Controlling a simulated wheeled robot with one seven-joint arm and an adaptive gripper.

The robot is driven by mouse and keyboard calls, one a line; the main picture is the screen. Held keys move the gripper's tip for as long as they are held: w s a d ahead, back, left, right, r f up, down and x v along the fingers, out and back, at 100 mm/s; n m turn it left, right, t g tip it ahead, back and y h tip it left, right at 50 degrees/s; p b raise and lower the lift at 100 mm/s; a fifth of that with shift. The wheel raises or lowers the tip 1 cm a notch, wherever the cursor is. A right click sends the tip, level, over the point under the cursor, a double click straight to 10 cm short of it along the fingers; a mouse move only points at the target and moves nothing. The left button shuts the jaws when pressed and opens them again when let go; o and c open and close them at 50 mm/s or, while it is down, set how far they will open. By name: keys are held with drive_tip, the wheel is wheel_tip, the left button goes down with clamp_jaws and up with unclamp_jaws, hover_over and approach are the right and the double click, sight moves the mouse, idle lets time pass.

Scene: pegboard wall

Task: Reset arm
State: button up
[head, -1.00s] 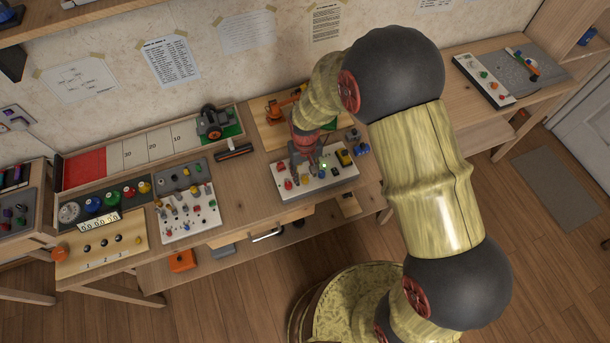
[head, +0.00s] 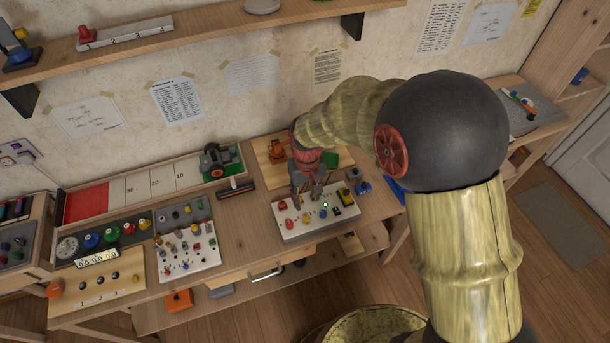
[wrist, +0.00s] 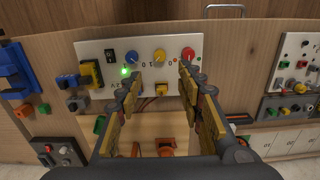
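My gripper (head: 307,194) hangs over the white control panel (head: 293,237) on the middle of the bench. In the wrist view my gripper (wrist: 158,84) has its two fingers well apart, with nothing between them. The same panel (wrist: 148,46) appears beyond the fingertips, with a blue knob (wrist: 131,58), a yellow knob (wrist: 159,55), a red knob (wrist: 188,54) and a lit green lamp (wrist: 124,71). The fingers overlap the panel's lower edge in that view; I cannot tell whether they touch it.
A grey-and-white panel with several switches (head: 190,262) lies left of the control panel. An orange small machine (head: 278,150) stands behind it, close to my gripper. A black-handled tool (head: 236,189) lies on the bench. A shelf (head: 190,30) runs along the wall above.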

drive_tip(key=s+d+r+m+t, duration=0.1)
drive_tip(key=s+d+r+t, duration=0.1)
drive_tip(key=s+d+r, duration=0.2)
drive_tip(key=s+d+r+m+t, duration=0.1)
drive_tip(key=s+d+r, duration=0.4)
drive_tip(key=s+r, duration=0.4)
drive_tip(key=s+d+r+m+t, duration=0.1)
drive_tip(key=s+d+r, duration=0.4)
drive_tip(key=r, duration=0.8)
drive_tip(key=shift+s+d+t+b, duration=0.15)
drive_tip(key=shift+s+t+b, duration=0.15)
drive_tip(key=shift+s+t, duration=0.6)
drive_tip(key=shift+s+f, duration=0.1)
drive_tip(key=shift+f, duration=0.05)
